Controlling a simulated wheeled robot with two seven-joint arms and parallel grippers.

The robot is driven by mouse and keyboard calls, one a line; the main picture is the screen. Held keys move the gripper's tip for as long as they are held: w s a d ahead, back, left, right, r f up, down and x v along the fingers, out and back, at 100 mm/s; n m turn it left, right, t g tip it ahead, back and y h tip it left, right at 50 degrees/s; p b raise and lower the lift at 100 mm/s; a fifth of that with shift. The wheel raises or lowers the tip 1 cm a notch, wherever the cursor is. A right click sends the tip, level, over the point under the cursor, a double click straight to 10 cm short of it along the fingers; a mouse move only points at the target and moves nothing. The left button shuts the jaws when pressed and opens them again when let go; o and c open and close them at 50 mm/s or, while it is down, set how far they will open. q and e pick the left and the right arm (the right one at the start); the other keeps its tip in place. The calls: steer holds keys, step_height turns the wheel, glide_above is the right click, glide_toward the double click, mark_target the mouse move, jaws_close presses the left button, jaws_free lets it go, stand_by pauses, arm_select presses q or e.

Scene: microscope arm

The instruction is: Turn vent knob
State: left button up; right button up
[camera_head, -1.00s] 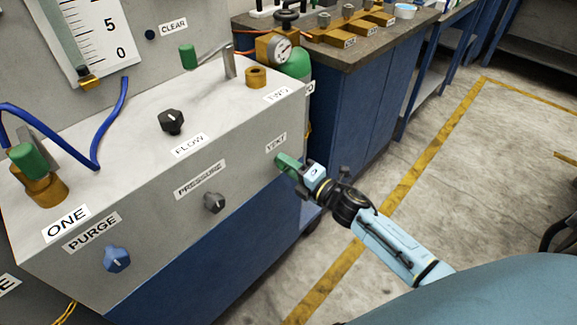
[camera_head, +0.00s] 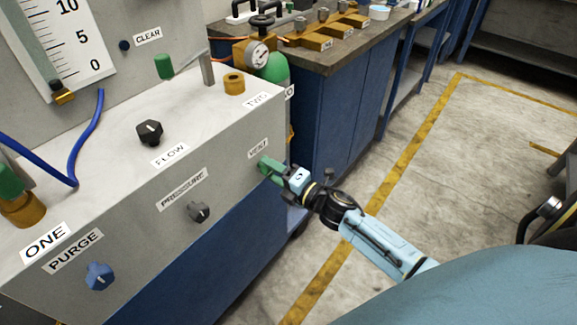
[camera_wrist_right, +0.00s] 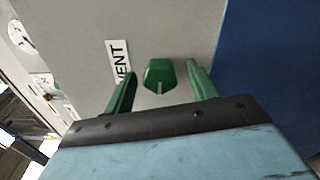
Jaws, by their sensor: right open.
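The vent knob (camera_wrist_right: 159,75) is green with a pale pointer line. It sits on the grey panel beside the VENT label (camera_wrist_right: 118,63) in the right wrist view. My right gripper (camera_wrist_right: 161,92) is open, its two green fingers on either side of the knob with gaps between. In the head view my right gripper (camera_head: 273,170) is at the right end of the panel's front, just below the VENT label (camera_head: 258,149). There the fingers hide the knob. My left gripper is not in view.
On the same panel are a blue purge knob (camera_head: 99,276), a grey pressure knob (camera_head: 199,211) and a black flow knob (camera_head: 149,132). A blue workbench (camera_head: 352,110) with a gauge (camera_head: 257,54) stands behind.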

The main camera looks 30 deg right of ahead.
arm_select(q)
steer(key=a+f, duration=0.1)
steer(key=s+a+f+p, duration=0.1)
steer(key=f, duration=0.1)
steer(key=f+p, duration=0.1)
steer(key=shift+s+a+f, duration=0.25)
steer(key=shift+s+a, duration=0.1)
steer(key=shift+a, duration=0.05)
arm_select(e)
steer(key=v, duration=1.3)
